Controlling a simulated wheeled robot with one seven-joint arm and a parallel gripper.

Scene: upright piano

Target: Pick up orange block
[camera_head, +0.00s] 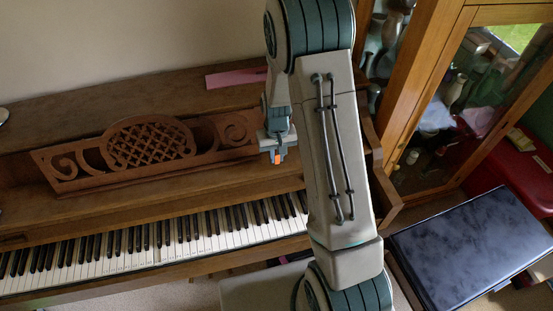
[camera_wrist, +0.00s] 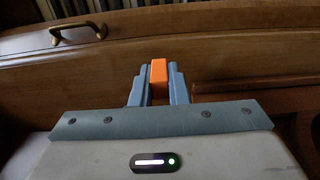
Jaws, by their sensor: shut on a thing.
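The orange block (camera_wrist: 158,72) is small and bright, and it sits between the two blue-grey fingers of my gripper (camera_wrist: 159,85) in the wrist view. The fingers are shut on it from both sides. In the head view my gripper (camera_head: 278,152) hangs over the right part of the piano, in front of the carved music stand's right end. A bit of the orange block (camera_head: 277,159) shows at its tips. I cannot tell from these views whether the block is clear of the wood behind it.
The upright piano's keyboard (camera_head: 160,242) runs below the carved music stand (camera_head: 150,145). A pink flat item (camera_head: 236,78) lies on the piano top. A glass-fronted wooden cabinet (camera_head: 402,95) and a dark, glossy-topped box (camera_head: 470,245) stand to the right. A brass handle (camera_wrist: 78,32) shows in the wrist view.

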